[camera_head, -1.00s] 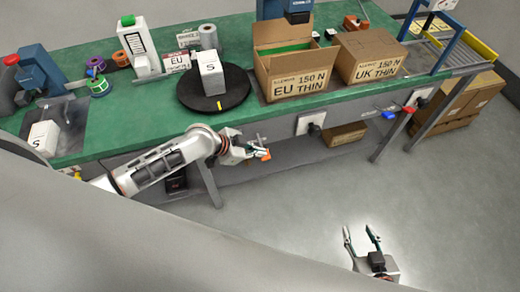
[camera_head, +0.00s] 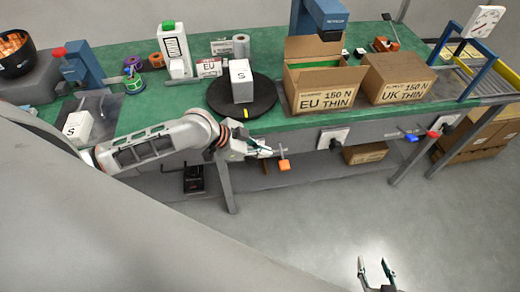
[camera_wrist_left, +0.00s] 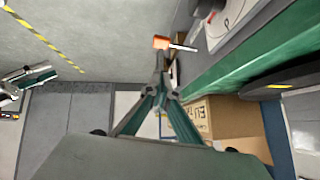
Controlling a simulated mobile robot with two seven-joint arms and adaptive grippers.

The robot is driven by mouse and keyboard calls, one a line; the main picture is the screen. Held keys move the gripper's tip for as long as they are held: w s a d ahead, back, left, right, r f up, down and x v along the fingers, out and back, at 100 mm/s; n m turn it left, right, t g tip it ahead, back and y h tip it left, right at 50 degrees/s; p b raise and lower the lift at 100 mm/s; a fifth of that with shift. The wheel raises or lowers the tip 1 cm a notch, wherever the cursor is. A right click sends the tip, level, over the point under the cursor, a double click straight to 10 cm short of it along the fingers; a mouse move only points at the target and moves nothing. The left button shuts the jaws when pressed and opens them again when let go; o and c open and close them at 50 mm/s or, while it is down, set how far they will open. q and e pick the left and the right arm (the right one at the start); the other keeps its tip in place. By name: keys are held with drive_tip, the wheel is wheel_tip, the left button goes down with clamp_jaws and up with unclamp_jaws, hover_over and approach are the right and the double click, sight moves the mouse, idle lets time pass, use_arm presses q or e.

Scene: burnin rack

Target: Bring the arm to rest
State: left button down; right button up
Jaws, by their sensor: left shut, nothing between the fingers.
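My left arm reaches in from the left along the bench's front edge in the head view. Its gripper (camera_head: 268,152) is shut and empty, in front of and below the edge of the green bench (camera_head: 300,126). In the left wrist view its two fingers (camera_wrist_left: 160,85) meet at the tips. A small orange piece (camera_head: 284,165) appears just past the fingertips; it also shows in the left wrist view (camera_wrist_left: 161,43). I cannot tell whether they touch. My right gripper (camera_head: 376,264) is open and empty over the floor at the bottom, partly cut off by the frame.
Blue (camera_head: 411,137) and red (camera_head: 433,134) handles stick out at the bench front. The floor (camera_head: 300,220) is clear.

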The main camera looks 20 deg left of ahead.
use_arm(q)
drive_tip(key=shift+v, duration=0.85)
drive_tip(key=s+d+f+n+t, duration=0.3)
drive_tip(key=s+d+f+n, duration=0.15)
drive_tip(key=f, duration=0.25)
drive_tip(key=s+a+f+n+y, duration=0.1)
drive_tip(key=s+a+f+y, duration=0.1)
drive_tip(key=s, duration=0.3)
drive_tip(key=s+a+f+n+t+y, duration=0.1)
drive_tip(key=s+a+f+n+y, duration=0.1)
drive_tip(key=s, duration=0.4)
wheel_tip(320, 180, down, 3)
drive_tip(key=shift+s+a+r, duration=0.1)
drive_tip(key=shift+s+a, duration=0.15)
drive_tip(key=shift+a, duration=0.3)
drive_tip(key=shift+n, duration=0.25)
